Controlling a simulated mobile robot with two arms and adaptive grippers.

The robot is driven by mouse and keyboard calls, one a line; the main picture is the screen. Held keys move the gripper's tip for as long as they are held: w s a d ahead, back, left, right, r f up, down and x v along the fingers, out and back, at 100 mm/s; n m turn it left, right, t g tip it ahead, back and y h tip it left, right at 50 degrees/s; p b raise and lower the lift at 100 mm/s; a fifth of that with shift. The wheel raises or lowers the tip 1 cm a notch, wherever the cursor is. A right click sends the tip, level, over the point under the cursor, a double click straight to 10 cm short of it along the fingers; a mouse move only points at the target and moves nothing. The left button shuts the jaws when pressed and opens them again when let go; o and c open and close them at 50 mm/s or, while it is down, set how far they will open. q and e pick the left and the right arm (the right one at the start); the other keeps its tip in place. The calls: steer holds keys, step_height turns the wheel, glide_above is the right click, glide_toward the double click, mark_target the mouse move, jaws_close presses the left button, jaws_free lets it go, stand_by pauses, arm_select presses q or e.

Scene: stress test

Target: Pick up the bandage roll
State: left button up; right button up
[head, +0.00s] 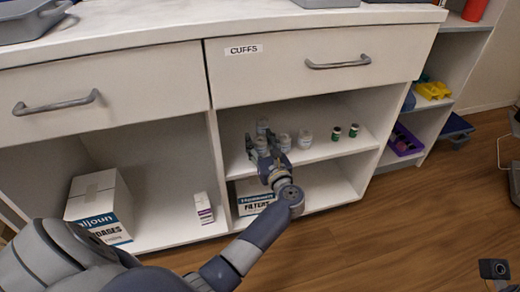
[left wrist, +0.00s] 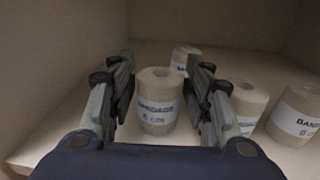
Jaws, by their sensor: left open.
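A bandage roll (left wrist: 157,100), pale beige with a white printed band reading "6 cm", stands upright between the fingers of my left gripper (left wrist: 158,72) in the left wrist view. The gripper is open, with a gap showing on both sides of the roll. In the head view my left gripper (head: 262,149) reaches into the shelf under the "CUFFS" drawer, partly covering the roll. Other similar rolls stand nearby: one behind (left wrist: 185,57), one just right of the right finger (left wrist: 249,105) and partly hidden by it, and one farther right (left wrist: 298,115).
Two green-and-white bottles (head: 345,132) stand right of the rolls on the shelf (head: 325,153). The drawer (head: 320,68) overhangs the opening. A filters box (head: 250,200) is below. A bandages box (head: 98,205) and small carton (head: 203,208) are in the left bay.

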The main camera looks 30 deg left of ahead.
arm_select(q)
steer(key=shift+w+a, duration=0.1)
steer(key=shift+a, duration=0.05)
steer(key=c, duration=0.7)
